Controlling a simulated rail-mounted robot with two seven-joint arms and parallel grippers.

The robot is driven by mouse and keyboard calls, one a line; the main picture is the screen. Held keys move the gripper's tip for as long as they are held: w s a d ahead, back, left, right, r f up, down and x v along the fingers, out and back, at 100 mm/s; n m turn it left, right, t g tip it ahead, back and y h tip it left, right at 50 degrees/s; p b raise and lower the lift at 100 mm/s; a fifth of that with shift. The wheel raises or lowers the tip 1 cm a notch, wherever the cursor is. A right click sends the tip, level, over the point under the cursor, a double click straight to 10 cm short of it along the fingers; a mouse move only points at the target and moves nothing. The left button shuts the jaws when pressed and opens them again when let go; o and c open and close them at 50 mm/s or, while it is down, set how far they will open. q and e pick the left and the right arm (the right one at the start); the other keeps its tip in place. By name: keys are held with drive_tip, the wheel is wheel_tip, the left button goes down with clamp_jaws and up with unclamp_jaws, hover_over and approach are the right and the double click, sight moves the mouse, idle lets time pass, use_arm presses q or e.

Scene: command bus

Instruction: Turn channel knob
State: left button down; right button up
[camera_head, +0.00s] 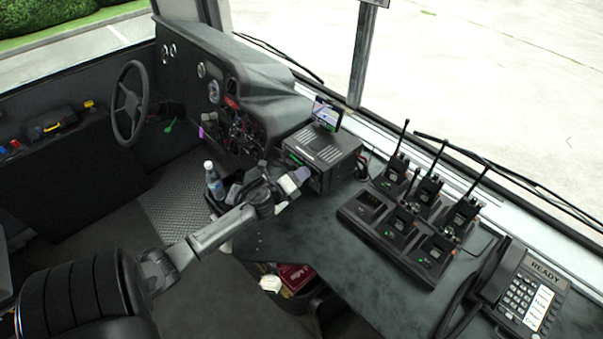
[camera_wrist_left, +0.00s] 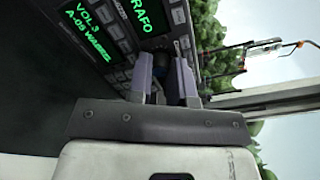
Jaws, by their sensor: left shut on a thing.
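The radio (camera_head: 325,150) is a black box on the dashboard counter, its front panel facing left. In the left wrist view its panel (camera_wrist_left: 112,38) shows green text, with "VOL 3" readable, and rows of buttons. My left gripper (camera_head: 301,176) is at the panel's right part in the head view. In the left wrist view my left gripper (camera_wrist_left: 167,72) has its two purple-grey fingers against the panel, closed around a dark round knob (camera_wrist_left: 184,46). The fingers partly hide the knob, and its markings cannot be read. My right gripper is not in view.
A small screen (camera_head: 327,113) stands on the radio. A charging dock (camera_head: 361,232) with several handheld radios and a desk phone (camera_head: 528,293) are to the right. A water bottle (camera_head: 214,181) stands left of the arm. The steering wheel (camera_head: 129,103) is at the far left.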

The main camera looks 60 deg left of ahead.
use_arm(q)
drive_tip(key=n+p, duration=0.1)
drive_tip(key=n, duration=0.2)
drive_tip(key=shift+r+n, duration=0.15)
drive_tip(key=shift+n, duration=0.15)
drive_tip(key=shift+n+p, duration=0.85)
drive_tip(key=shift+n, duration=1.15)
drive_tip(key=c, duration=1.3)
unclamp_jaws()
drive_tip(key=shift+n, duration=0.3)
drive_tip(key=shift+s, duration=0.15)
drive_tip(key=b+v, duration=0.1)
drive_tip(key=v, duration=1.1)
drive_tip(key=shift+b, duration=0.4)
drive_tip(key=shift+v, duration=0.75)
